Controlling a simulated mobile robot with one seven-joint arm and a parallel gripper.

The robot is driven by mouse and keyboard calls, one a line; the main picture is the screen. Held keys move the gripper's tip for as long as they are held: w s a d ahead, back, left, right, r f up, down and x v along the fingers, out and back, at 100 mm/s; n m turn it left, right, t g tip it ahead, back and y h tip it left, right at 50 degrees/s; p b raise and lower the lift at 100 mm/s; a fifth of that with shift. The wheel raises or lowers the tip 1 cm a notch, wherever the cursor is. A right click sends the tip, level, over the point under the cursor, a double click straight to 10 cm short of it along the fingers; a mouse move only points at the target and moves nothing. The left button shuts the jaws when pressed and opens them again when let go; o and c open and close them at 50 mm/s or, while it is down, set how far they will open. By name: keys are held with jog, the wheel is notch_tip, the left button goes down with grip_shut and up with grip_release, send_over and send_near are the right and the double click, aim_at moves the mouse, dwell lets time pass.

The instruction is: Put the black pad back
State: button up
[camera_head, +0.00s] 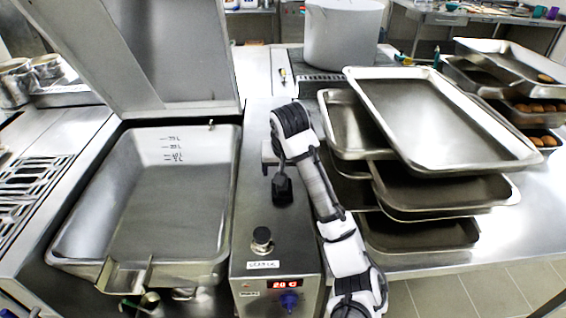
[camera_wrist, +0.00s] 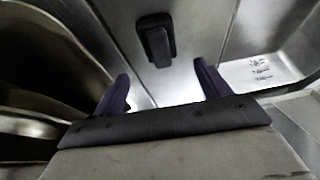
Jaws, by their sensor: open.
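The black pad (camera_head: 282,192) lies on the steel strip between the open pan and the stacked trays. In the wrist view the black pad (camera_wrist: 156,40) shows as a small dark block with a raised middle, lying on bare steel. My gripper (camera_wrist: 161,68) is open, with two dark purple fingers spread and nothing between them. The pad lies just beyond the fingertips in that view, apart from them. In the head view my wrist hangs over the strip just behind the pad, and the fingers are largely hidden.
The deep steel pan (camera_head: 150,200) with its raised lid (camera_head: 140,60) is on the left. Stacked trays (camera_head: 440,120) stand close on the right. A large pot (camera_head: 342,35) stands behind.

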jog(key=shift+v, duration=1.85)
